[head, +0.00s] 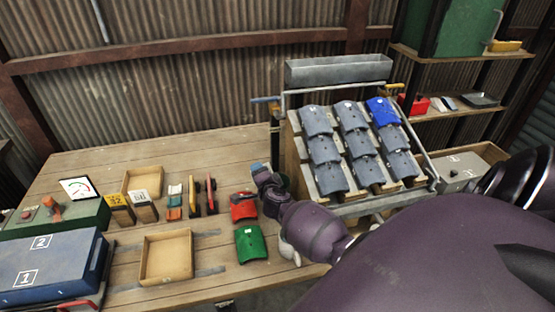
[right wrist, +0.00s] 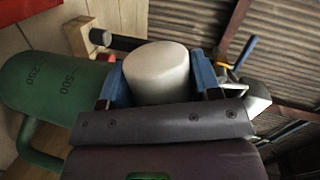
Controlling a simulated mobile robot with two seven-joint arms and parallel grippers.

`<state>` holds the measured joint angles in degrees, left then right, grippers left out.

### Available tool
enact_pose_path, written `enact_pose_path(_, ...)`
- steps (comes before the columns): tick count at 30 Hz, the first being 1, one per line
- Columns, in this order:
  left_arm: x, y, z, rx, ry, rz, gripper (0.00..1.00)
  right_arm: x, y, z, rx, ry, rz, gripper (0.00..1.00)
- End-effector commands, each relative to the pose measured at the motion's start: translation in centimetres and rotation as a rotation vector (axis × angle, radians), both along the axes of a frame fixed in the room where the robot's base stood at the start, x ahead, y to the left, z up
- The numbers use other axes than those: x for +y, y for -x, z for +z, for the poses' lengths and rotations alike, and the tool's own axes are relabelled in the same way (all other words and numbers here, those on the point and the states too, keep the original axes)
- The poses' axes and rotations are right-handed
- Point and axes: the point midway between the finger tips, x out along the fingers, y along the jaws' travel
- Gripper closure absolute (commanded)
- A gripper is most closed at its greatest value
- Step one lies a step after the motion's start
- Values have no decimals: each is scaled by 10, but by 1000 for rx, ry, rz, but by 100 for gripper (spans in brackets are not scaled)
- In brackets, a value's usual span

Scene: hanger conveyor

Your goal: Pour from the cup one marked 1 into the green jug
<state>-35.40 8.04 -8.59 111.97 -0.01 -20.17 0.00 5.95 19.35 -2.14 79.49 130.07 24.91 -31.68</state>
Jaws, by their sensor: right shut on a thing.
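In the right wrist view, my right gripper (right wrist: 165,85) has its blue fingers on both sides of a pale grey-white cup (right wrist: 160,70) and is shut on it. No number and no opening show on the cup. The green jug (right wrist: 45,85), marked 250 and 500, is close to the left of the gripper, with its handle at the lower left. In the head view my right arm reaches across the bench to my right gripper (head: 260,172); the arm mostly hides the cup and jug there. No liquid shows. My left gripper is not in view.
A wooden bench (head: 110,165) holds an empty wooden tray (head: 165,258), red (head: 243,207) and green (head: 251,243) curved pieces, and a blue case (head: 50,265) marked 1 and 2. A rack (head: 290,150) of grey-blue curved pieces stands behind my right arm.

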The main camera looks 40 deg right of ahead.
Motion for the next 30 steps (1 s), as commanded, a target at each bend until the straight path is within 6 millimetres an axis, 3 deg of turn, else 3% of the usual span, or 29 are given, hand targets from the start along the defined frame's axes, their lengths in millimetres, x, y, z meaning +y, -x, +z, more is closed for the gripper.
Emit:
enact_pose_path(6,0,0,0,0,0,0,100,3,-2,3,96,177,1,68)
enact_pose_path(17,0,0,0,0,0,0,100,3,-2,4,120,222,1,68)
enact_pose_path(24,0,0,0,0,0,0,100,1,-1,4,262,480,0,68)
enact_pose_path(30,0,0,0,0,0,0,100,0,-1,4,315,574,0,68)
